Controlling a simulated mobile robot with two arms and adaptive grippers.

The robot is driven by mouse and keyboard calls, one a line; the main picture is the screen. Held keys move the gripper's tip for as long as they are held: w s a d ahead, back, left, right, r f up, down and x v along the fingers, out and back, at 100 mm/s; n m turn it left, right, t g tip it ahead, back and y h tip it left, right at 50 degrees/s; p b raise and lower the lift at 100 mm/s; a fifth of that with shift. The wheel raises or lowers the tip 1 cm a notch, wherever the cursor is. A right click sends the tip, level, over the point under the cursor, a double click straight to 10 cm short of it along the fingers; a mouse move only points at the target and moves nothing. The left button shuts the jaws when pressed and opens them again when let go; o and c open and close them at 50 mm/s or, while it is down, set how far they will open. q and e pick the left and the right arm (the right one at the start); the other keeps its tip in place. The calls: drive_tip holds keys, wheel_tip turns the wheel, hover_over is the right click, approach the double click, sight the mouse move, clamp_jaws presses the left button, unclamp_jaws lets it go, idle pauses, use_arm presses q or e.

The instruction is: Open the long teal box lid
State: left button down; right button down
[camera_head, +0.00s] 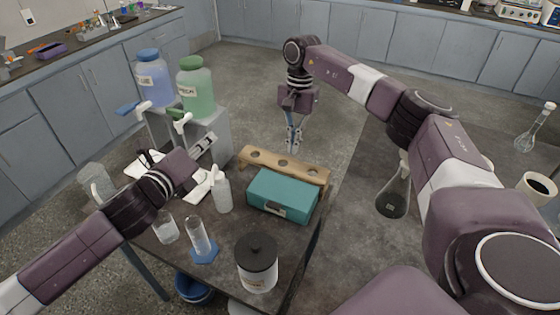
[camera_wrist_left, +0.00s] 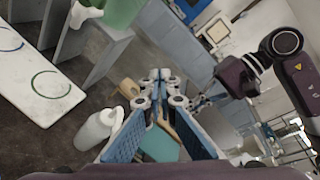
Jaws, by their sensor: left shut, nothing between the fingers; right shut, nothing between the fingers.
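The long teal box (camera_head: 283,194) sits on the dark table in the head view, with its lid down and a latch on its front face. In the left wrist view the teal box (camera_wrist_left: 158,146) shows partly, behind my left gripper's fingers. My left gripper (camera_head: 207,143) is shut and empty, above the table, up and left of the box and apart from it. In the left wrist view its fingertips (camera_wrist_left: 160,75) meet. My right gripper (camera_head: 293,147) is shut and empty, pointing down behind the box, beyond the wooden rack, touching nothing that I can see.
A wooden rack (camera_head: 284,165) stands right behind the box. A white bottle (camera_head: 222,194) is at its left, and a dark-lidded jar (camera_head: 257,263) is in front. A glass cylinder (camera_head: 198,238) and beaker (camera_head: 166,229) stand front left. Large blue and green carboys (camera_head: 197,92) stand back left.

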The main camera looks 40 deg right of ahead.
use_arm(q)
drive_tip(key=s+d+f+m+g+y, duration=0.1)
drive_tip(key=s+d+f+m+g, duration=0.15)
drive_tip(key=s+m, duration=0.4)
drive_tip(key=s+d+f+m+g+y, duration=0.1)
drive_tip(key=s+d+f+m, duration=0.2)
drive_tip(key=s+m, duration=0.3)
drive_tip(key=w+d+f+n, duration=0.1)
drive_tip(key=w+d, duration=0.1)
drive_tip(key=d, duration=0.3)
drive_tip(key=w+d+f, duration=0.2)
drive_tip(key=w+d, duration=0.1)
drive_tip(key=d, duration=0.2)
drive_tip(key=shift+f+n, duration=0.3)
drive_tip(key=shift+n, duration=0.05)
drive_tip(key=shift+w+d, duration=0.1)
use_arm(e)
drive_tip(key=c, duration=2.7)
unclamp_jaws()
drive_tip(key=shift+c, duration=0.2)
drive_tip(key=o, duration=1.3)
drive_tip(key=shift+o, duration=0.2)
drive_tip(key=shift+r, duration=0.15)
